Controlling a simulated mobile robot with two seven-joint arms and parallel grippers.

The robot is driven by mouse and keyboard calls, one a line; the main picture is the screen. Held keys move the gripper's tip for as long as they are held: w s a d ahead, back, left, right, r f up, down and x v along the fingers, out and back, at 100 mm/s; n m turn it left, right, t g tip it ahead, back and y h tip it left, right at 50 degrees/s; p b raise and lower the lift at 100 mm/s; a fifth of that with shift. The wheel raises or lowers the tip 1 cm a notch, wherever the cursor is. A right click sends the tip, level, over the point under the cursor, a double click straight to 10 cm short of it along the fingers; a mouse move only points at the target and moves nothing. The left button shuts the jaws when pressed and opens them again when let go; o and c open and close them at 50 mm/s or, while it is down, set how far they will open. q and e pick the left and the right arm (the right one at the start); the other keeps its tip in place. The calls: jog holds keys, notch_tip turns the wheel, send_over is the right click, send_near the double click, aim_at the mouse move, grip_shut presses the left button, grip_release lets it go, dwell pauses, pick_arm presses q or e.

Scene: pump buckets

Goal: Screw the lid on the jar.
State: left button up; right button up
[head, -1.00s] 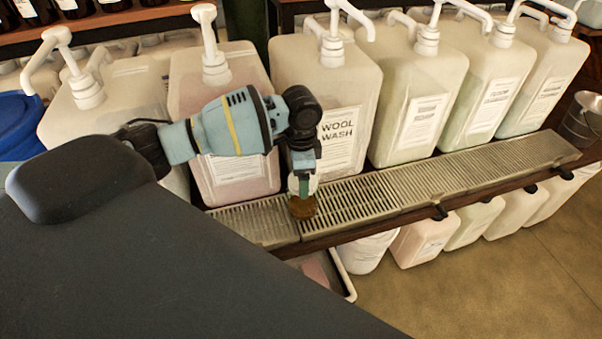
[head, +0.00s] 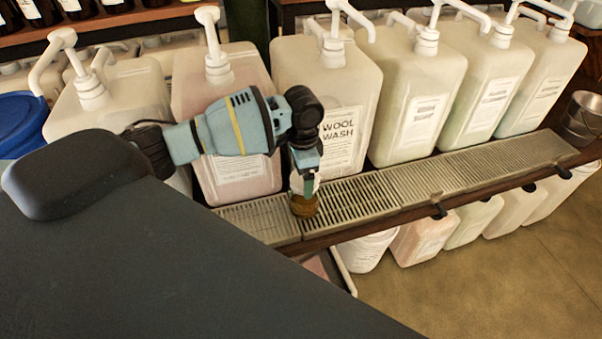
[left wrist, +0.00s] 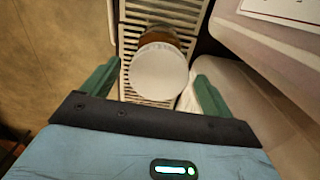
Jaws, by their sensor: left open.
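A small amber-brown jar (head: 304,206) stands on the slatted metal drip tray (head: 372,199) in front of the white bottles. In the left wrist view a round white lid (left wrist: 158,72) sits over the jar's top, and part of the amber jar (left wrist: 160,38) shows beyond it. I cannot tell how tightly it sits. My left gripper (head: 303,187) points down over the jar. In the left wrist view its two green fingers (left wrist: 154,90) are open, one on each side of the lid, with gaps between. My right gripper is not in view.
Large pump bottles stand close behind the tray, including one labelled Wool Wash (head: 338,140). A metal bucket (head: 581,118) stands at the far right. More containers (head: 425,238) sit below the tray. The floor (head: 500,290) at lower right is clear.

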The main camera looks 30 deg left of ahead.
pick_arm(q)
jog(key=n, duration=0.6)
jog(key=shift+n, duration=0.3)
jog(key=n, duration=0.7)
jog(key=c, duration=1.1)
